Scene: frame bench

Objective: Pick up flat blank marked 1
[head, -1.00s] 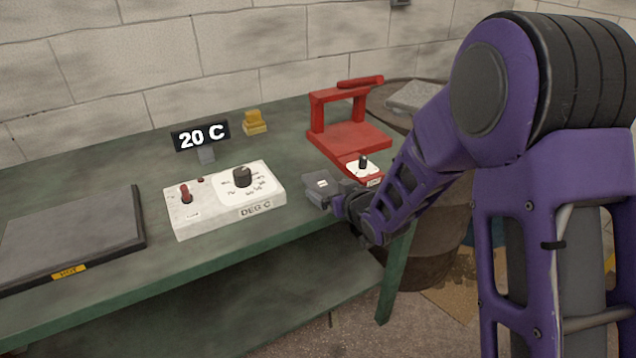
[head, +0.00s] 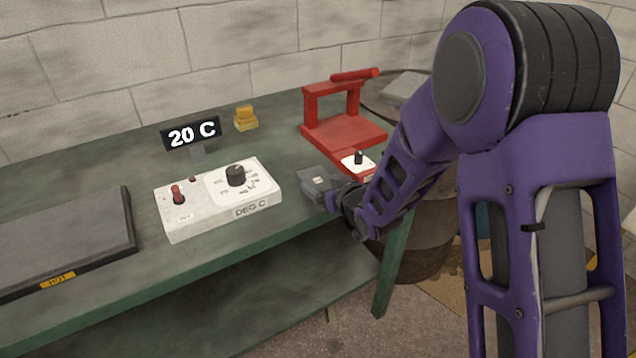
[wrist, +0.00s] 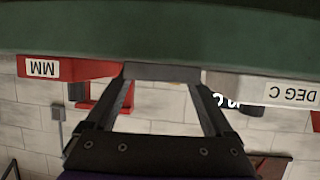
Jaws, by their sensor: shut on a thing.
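A small grey flat blank (head: 314,181) is at the front right of the green bench, between the white control box and the red stand. It has a pale label on top, too small to read. My gripper (head: 333,196) reaches it from the right and is shut on it. In the wrist view the blank (wrist: 162,73) shows as a grey bar between the two fingertips, against the bench edge. I cannot tell whether it touches the bench top or is held just above it.
The white DEG C control box (head: 218,200) stands close left of the blank. A red stand (head: 345,132) with a white dial plate (head: 358,162) is close behind right. A dark hot plate (head: 70,240) lies far left. A display (head: 191,133) reads 20 C. A yellow block (head: 246,118) stands behind.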

